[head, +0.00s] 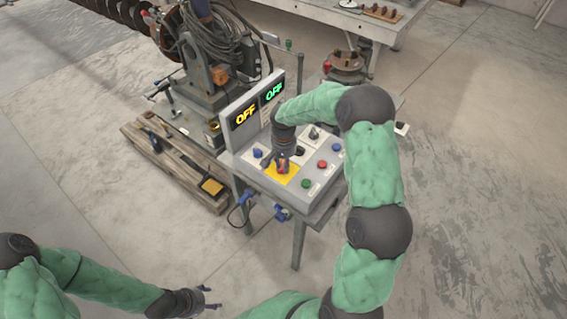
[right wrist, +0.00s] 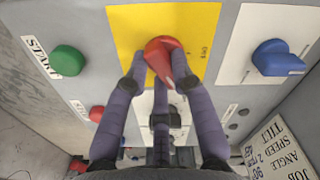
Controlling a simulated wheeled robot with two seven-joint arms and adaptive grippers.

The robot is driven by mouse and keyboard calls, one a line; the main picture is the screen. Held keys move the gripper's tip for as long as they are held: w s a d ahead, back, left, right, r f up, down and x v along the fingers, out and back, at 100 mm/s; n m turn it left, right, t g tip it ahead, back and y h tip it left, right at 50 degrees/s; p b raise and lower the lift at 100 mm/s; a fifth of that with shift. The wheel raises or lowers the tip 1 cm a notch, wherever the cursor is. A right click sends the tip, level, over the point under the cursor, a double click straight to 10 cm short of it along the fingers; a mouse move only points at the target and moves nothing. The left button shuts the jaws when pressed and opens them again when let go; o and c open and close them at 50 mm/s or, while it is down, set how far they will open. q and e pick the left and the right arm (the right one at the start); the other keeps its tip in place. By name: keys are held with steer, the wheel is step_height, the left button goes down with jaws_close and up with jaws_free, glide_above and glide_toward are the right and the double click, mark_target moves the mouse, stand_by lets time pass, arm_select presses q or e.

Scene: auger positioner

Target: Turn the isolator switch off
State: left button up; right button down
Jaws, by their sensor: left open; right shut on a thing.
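The isolator switch is a red handle (right wrist: 160,45) on a yellow plate (right wrist: 125,25) in the right wrist view. The yellow plate also shows in the head view (head: 270,177), on the sloped top of the grey control box. My right gripper (right wrist: 164,72) is shut on the red handle, with its fingers around it; they hide part of the handle. The handle's end points down and slightly right in the wrist view. My right gripper also shows in the head view (head: 283,166), over the plate. My left gripper (head: 207,299) is open and empty at the bottom, well away from the box.
A green START button (right wrist: 67,60), a red button (right wrist: 97,113) and a blue knob (right wrist: 275,57) flank the switch. A wooden pallet (head: 175,165) lies left of the box. Floor in front is clear.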

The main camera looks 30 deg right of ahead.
mark_target(283, 164)
steer(key=n+p, duration=0.1)
steer(key=n, duration=0.5)
steer(key=shift+w, duration=0.15)
steer(key=n+p, duration=0.1)
steer(key=n, duration=0.4)
steer(key=shift+w+n+p, duration=0.15)
steer(key=shift+n+p, duration=0.2)
steer(key=shift+n, duration=0.05)
steer(key=c, duration=1)
jaws_free()
steer(key=shift+c, duration=0.2)
steer(key=shift+r, duration=0.1)
step_height(283, 164, up, 12)
